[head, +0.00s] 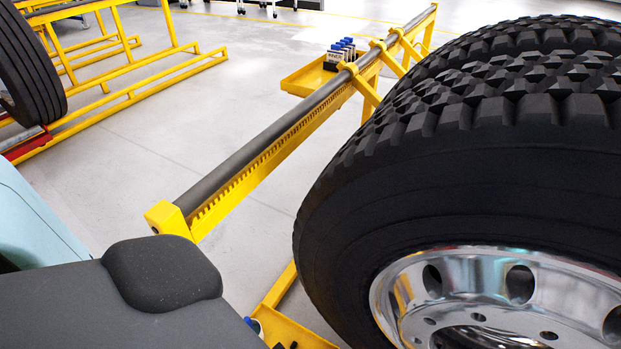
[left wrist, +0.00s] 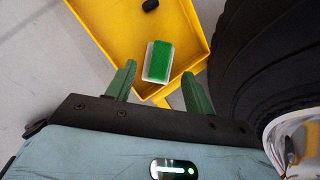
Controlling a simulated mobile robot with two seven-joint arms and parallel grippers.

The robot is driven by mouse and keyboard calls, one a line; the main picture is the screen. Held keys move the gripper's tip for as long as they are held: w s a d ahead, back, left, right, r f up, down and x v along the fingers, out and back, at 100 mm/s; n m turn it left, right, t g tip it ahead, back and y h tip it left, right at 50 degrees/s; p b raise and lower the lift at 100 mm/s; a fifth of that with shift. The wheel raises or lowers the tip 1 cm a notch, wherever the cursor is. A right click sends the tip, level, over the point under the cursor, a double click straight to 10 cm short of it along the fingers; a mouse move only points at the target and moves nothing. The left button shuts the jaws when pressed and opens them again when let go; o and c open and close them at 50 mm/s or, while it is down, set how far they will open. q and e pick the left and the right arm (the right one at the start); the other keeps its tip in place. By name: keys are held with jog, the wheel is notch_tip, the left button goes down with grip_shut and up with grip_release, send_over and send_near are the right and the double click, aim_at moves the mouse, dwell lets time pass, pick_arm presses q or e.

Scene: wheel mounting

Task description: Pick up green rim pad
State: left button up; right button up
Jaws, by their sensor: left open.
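The green rim pad (left wrist: 160,61) shows in the left wrist view as a green block with a pale white edge. It lies in a yellow tray (left wrist: 200,16). My left gripper (left wrist: 163,80) is open, with its two green fingers on either side below the pad in the picture. The pad lies ahead of and between the fingertips, and I see no contact. In the head view the pad cannot be made out; part of a yellow tray (head: 297,334) shows at the bottom, partly hidden by my arm. My right gripper is in neither view.
A large black tire (head: 400,185) with a shiny metal rim (head: 470,270) stands close on the right. A small black object (left wrist: 150,5) lies in the tray. A yellow rack with a grey bar (head: 270,130) crosses the middle.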

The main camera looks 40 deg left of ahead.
pick_arm(q)
jog(key=shift+w+a+f, duration=0.1)
jog(key=shift+w+f, duration=0.1)
jog(key=shift+f, duration=0.4)
jog(key=b+x, duration=0.1)
jog(key=x, duration=0.1)
jog(key=b+x, duration=0.2)
jog(key=shift+f, duration=0.25)
jog(key=shift+w+f, duration=0.1)
jog(key=shift+f, duration=0.15)
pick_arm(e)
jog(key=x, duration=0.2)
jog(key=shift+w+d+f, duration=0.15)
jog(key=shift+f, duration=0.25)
pick_arm(q)
jog(key=c, duration=0.7)
jog(key=shift+r, duration=0.15)
notch_tip(320, 180, up, 9)
jog(key=p, duration=0.4)
jog(key=shift+w+p, duration=0.1)
jog(key=shift+p, duration=0.3)
jog(key=shift+r, duration=0.45)
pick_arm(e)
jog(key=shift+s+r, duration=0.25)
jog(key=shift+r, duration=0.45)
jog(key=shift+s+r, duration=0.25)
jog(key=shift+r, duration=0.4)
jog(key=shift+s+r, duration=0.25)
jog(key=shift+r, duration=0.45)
